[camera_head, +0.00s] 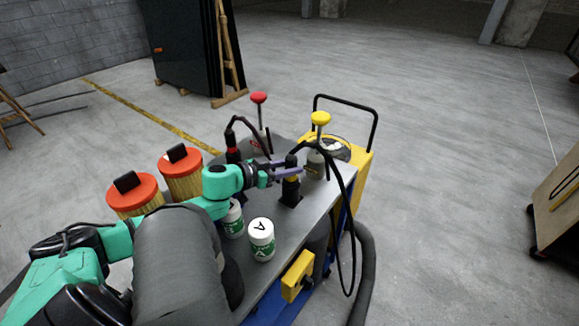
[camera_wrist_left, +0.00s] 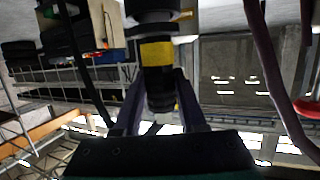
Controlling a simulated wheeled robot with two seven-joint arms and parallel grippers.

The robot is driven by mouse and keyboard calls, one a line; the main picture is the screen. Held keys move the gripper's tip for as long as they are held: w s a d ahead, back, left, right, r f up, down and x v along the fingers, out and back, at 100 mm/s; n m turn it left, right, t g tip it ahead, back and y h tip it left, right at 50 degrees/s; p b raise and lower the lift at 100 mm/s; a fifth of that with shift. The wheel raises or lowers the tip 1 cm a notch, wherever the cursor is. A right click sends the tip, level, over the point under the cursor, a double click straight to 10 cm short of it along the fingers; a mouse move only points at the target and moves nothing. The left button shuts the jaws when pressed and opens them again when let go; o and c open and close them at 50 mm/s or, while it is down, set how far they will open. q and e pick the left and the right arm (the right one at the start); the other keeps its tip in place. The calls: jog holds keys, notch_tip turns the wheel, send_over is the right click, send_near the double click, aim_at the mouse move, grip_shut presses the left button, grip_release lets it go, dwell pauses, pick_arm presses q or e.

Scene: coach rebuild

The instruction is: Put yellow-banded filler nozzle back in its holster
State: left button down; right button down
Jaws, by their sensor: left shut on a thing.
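The yellow-banded filler nozzle (camera_head: 291,185) is black with a yellow band and stands about upright over the cart top. My left gripper (camera_head: 287,173) is shut on it from the left. In the left wrist view the nozzle (camera_wrist_left: 157,62) lies between the two fingers of the gripper (camera_wrist_left: 158,95), its yellow band just beyond them. A dark square holster (camera_head: 291,199) shows directly below the nozzle in the head view. I cannot tell how far the nozzle's lower end is inside it. A black hose loops from the nozzle over the cart's right edge. My right gripper is not seen.
A red-banded nozzle (camera_head: 233,150) stands further left on the grey cart top (camera_head: 282,240). A red-knobbed post (camera_head: 259,99) and a yellow-knobbed one (camera_head: 320,119) rise behind. White canisters (camera_head: 262,239) stand in front; orange-lidded jars (camera_head: 180,160) stand left.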

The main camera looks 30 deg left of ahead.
pick_arm(q)
jog(key=shift+f, duration=0.3)
jog(key=shift+s+f, duration=0.1)
